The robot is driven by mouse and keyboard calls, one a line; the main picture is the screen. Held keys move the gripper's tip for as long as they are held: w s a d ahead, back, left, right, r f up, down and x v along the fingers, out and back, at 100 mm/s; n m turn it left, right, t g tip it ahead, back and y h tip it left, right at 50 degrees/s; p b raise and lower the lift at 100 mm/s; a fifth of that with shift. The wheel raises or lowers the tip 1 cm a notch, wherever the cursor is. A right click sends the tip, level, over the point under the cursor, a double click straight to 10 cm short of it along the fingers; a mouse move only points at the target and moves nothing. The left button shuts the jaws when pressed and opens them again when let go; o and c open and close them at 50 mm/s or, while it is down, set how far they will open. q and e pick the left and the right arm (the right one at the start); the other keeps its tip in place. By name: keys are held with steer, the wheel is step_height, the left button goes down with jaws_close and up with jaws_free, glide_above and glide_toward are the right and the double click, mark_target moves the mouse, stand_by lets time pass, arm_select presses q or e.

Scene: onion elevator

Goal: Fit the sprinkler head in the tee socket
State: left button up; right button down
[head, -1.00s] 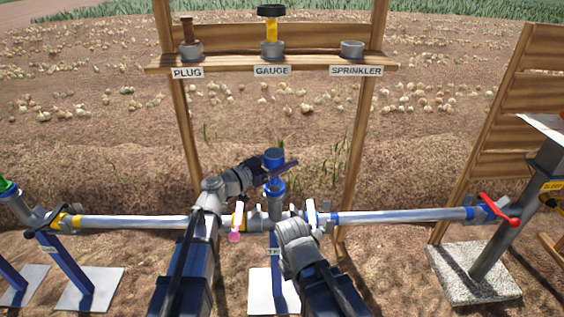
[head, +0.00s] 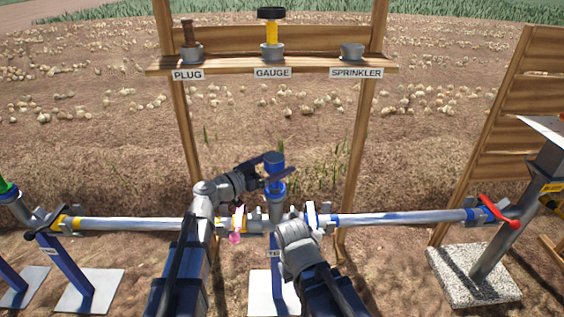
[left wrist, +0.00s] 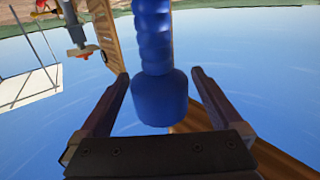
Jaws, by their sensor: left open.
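The blue sprinkler head (head: 274,160) stands upright on top of the tee (head: 276,210) in the pipe line. Its lower end appears to be at the blue collar of the tee socket (head: 276,188); how deep it sits I cannot tell. My left gripper (head: 275,171) is open around the head, one finger on each side. In the left wrist view the blue head (left wrist: 160,98) stands between the spread fingers, with gaps on both sides. My right arm reaches in just below the tee; its fingers are hidden behind its wrist.
A wooden rack holds a plug (head: 190,38) and a gauge (head: 270,33); the sprinkler cup (head: 352,51) is empty. Pipes run left and right from the tee, with a red-handled valve (head: 497,211) at right. A pink tag (head: 235,238) hangs near my left arm.

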arm_select(q)
steer(key=v, duration=1)
